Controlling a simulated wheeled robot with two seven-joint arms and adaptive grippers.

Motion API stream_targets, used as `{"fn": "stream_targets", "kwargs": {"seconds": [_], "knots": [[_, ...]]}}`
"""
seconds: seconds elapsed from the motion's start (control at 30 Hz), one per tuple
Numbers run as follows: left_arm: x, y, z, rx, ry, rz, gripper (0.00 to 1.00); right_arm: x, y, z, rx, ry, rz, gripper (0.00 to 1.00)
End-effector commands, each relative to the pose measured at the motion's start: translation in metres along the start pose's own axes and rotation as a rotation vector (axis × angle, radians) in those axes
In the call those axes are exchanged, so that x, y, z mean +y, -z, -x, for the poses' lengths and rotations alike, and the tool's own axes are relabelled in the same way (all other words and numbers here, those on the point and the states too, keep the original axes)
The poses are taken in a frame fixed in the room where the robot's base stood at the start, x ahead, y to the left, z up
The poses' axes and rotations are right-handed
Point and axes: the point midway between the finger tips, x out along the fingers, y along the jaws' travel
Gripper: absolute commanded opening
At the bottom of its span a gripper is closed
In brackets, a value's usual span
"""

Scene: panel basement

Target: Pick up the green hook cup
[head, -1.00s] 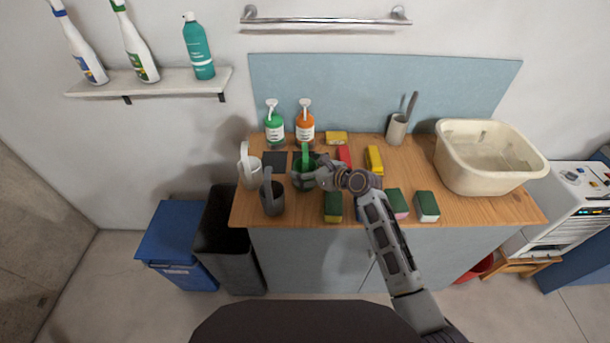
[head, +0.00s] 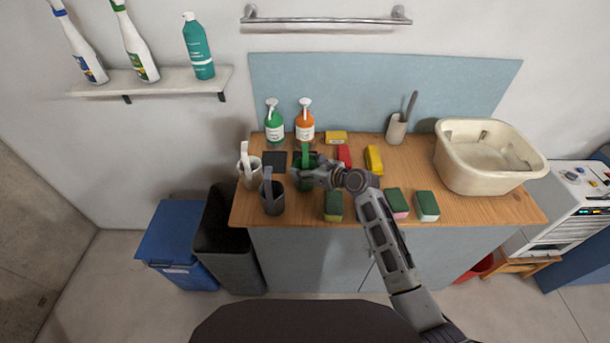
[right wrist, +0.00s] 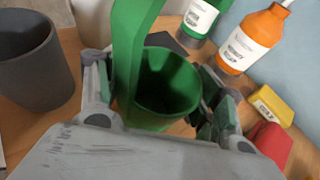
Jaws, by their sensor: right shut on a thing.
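The green hook cup (head: 305,155) stands on the wooden counter, with its tall hook upright. In the right wrist view the green cup (right wrist: 165,85) sits between the two fingers, and its inside shows from above. My right gripper (head: 312,176) reaches it from the right and is shut on it; the gripper also shows in the right wrist view (right wrist: 165,105). The arm hides part of the cup's body in the head view. I cannot tell whether its base touches the counter. My left gripper is not in view.
A dark grey hook cup (head: 272,196) and a white one (head: 248,168) stand close on the left. Green (head: 274,125) and orange (head: 305,124) bottles stand behind. Sponges (head: 397,203) lie to the right, near a cream basin (head: 470,178).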

Motion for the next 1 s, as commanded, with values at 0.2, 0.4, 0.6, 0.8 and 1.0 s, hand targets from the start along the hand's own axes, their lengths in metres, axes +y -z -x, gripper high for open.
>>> {"fn": "stream_targets", "kwargs": {"seconds": [0.2,0.4,0.6,0.8,1.0], "knots": [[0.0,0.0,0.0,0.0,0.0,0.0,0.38,0.0,0.0,0.0,0.0,0.0,0.0,0.43],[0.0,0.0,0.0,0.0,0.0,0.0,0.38,0.0,-0.004,0.001,-0.002,0.0,0.0,0.43],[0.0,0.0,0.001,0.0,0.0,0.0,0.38,-0.001,-0.02,0.008,-0.003,0.001,0.002,0.43],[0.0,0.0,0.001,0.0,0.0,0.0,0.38,0.0,-0.046,0.018,-0.005,0.0,0.001,0.43],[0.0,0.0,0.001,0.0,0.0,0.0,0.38,0.0,-0.073,0.03,-0.004,0.001,0.0,0.43]]}}
